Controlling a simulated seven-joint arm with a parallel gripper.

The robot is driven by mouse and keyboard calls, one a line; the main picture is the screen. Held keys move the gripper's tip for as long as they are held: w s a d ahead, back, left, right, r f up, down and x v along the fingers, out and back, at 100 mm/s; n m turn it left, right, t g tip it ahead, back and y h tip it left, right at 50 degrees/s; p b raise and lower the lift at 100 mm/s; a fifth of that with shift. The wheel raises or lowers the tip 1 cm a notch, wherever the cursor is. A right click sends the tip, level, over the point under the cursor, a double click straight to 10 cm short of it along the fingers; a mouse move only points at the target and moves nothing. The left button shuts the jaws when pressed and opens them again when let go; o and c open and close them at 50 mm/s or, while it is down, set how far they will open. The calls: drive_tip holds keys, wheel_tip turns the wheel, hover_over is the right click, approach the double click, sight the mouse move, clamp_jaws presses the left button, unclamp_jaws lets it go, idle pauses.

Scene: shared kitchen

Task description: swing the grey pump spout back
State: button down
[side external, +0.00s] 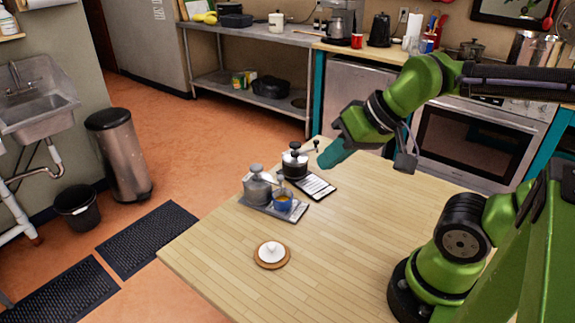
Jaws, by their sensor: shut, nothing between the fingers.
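The grey pump dispenser (257,190) stands upright on a grey tray (291,215) on the wooden table. Its spout (279,181) points right in the picture, above a blue cup (282,204) with an orange-brown content. I cannot tell whether spout and cup touch. A black-and-white pump dispenser (295,165) stands just behind it, with its own arm pointing right. My gripper (322,161) has teal fingers, shut and empty. It hangs above the table, to the right of the black dispenser and up and right of the grey one, apart from the grey spout.
A dark mat with a white card (318,187) lies by the black dispenser. A white lidded dish (272,252) sits on a round wooden board near the front. A counter and oven (465,145) stand behind.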

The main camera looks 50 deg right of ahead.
sight(280, 177)
drive_tip(key=c, duration=1.8)
unclamp_jaws()
drive_tip(key=shift+o, duration=1.2)
drive_tip(key=shift+f, duration=0.15)
drive_tip(key=o, duration=0.5)
drive_tip(key=shift+w+d+f+g, duration=0.2)
drive_tip(key=shift+w+g, duration=0.05)
drive_tip(key=shift+w, duration=0.35)
drive_tip(key=shift+w+d+f+g, duration=0.15)
drive_tip(key=shift+w+g, duration=0.1)
drive_tip(key=shift+w, duration=0.3)
drive_tip(key=shift+o, duration=0.2)
drive_tip(key=w+d+n+g+h, duration=0.1)
drive_tip(key=w+d+g, duration=0.1)
drive_tip(key=w, duration=0.5)
drive_tip(key=w+d+n+g, duration=0.1)
drive_tip(key=w+d+g, duration=0.2)
drive_tip(key=w, duration=0.4)
drive_tip(key=shift+w+d+r+n+h, duration=0.15)
drive_tip(key=shift+w+d+n+h, duration=0.2)
drive_tip(key=shift+d, duration=0.3)
drive_tip(key=shift+n+g, duration=0.6)
drive_tip(key=shift+n, duration=0.15)
drive_tip(key=f, duration=1.4)
drive_tip(key=shift+w+d+f, duration=0.3)
drive_tip(key=shift+w+d, duration=0.05)
drive_tip(key=shift+w, duration=0.05)
clamp_jaws()
